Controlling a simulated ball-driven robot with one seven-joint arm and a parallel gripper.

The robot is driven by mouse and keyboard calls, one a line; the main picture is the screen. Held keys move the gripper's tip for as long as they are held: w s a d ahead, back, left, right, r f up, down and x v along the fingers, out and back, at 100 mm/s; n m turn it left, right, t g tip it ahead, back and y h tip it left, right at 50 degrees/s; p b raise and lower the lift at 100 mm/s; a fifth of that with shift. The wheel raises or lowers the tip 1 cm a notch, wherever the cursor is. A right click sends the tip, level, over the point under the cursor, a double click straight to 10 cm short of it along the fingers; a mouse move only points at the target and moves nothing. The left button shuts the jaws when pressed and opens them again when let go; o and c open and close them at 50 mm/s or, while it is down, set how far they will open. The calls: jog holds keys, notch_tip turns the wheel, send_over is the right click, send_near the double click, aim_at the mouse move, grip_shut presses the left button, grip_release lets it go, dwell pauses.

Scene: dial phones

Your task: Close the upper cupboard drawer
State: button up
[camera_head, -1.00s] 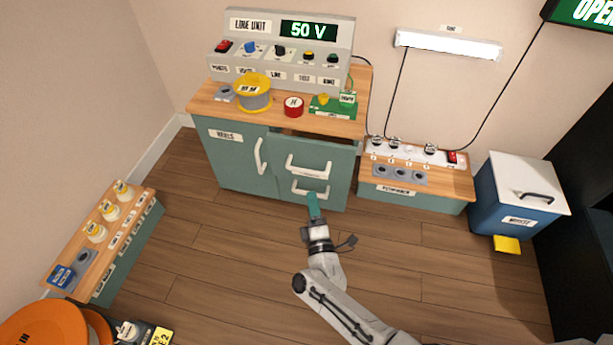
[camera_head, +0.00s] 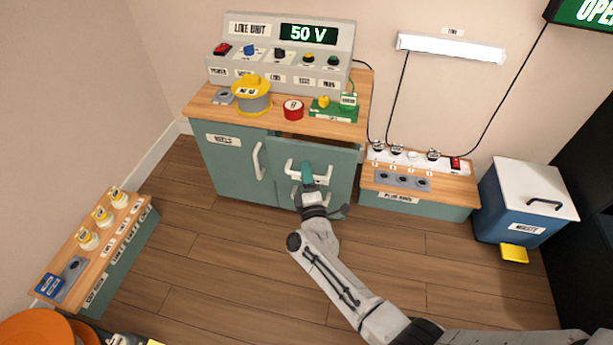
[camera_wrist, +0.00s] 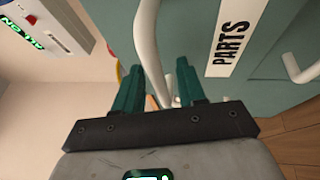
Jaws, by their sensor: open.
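The upper drawer (camera_head: 338,157) of the teal cupboard stands pulled out, with a dark gap showing above its front under the worktop. Its white handle (camera_head: 322,178) shows in the head view, and the handle bar (camera_wrist: 147,45) also runs between my fingers' line of sight in the wrist view. My gripper (camera_head: 307,172) is at the drawer front by this handle. In the wrist view my gripper (camera_wrist: 158,88) has its two teal fingers apart, with the handle bar between or just beyond them. I cannot tell whether they touch it. The PARTS label (camera_wrist: 236,40) is on the drawer front.
The cupboard's left door (camera_head: 232,165) with its handle is shut. A yellow spool (camera_head: 252,97) and a red roll (camera_head: 293,109) stand on the worktop (camera_head: 215,108). A low plug bench (camera_head: 420,200) and a blue bin (camera_head: 520,205) stand at right.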

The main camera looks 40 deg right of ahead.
grip_shut()
dwell(0.4)
jog(key=w+d, duration=0.1)
jog(key=w+d+b, duration=0.1)
jog(key=d, duration=0.1)
jog(key=shift+w+d, duration=0.25)
jog(key=shift+w, duration=0.05)
grip_release()
jog(key=shift+d, duration=0.15)
